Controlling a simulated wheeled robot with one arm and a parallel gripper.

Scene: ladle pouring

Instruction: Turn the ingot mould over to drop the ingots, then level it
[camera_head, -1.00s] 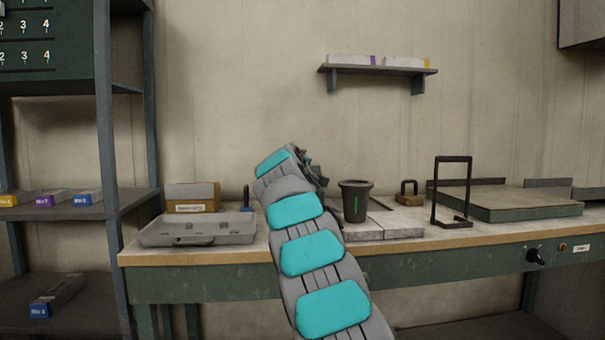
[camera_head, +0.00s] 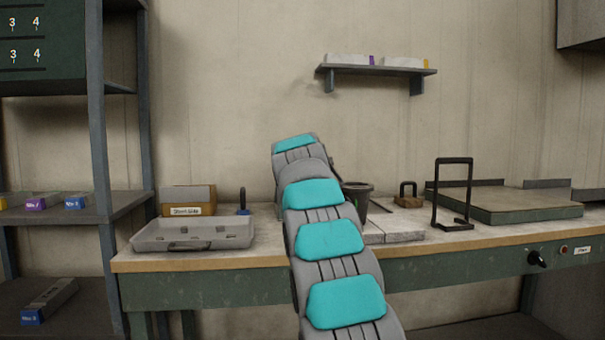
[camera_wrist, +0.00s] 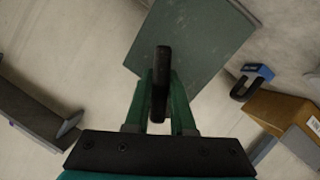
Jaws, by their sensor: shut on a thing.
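My gripper (camera_wrist: 162,84) shows in the wrist view with its green fingers shut on a dark upright handle (camera_wrist: 161,62). A flat grey-green slab (camera_wrist: 200,40) lies behind the handle and looks like the ingot mould, seen on a plain face. I cannot tell whether it joins the handle, and no ingots or cavities show. In the head view my arm hides the gripper and what it holds. A grey tray (camera_head: 193,234) with a front handle sits at the bench's left; no ingots show in it.
A labelled box (camera_head: 187,200) and a blue padlock-like thing (camera_head: 243,203) stand behind the tray. A dark cup (camera_head: 357,194) stands right of my arm, partly hidden. A black frame (camera_head: 452,194) and a dark weight (camera_head: 408,194) stand farther right. A wall shelf (camera_head: 376,70) hangs above.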

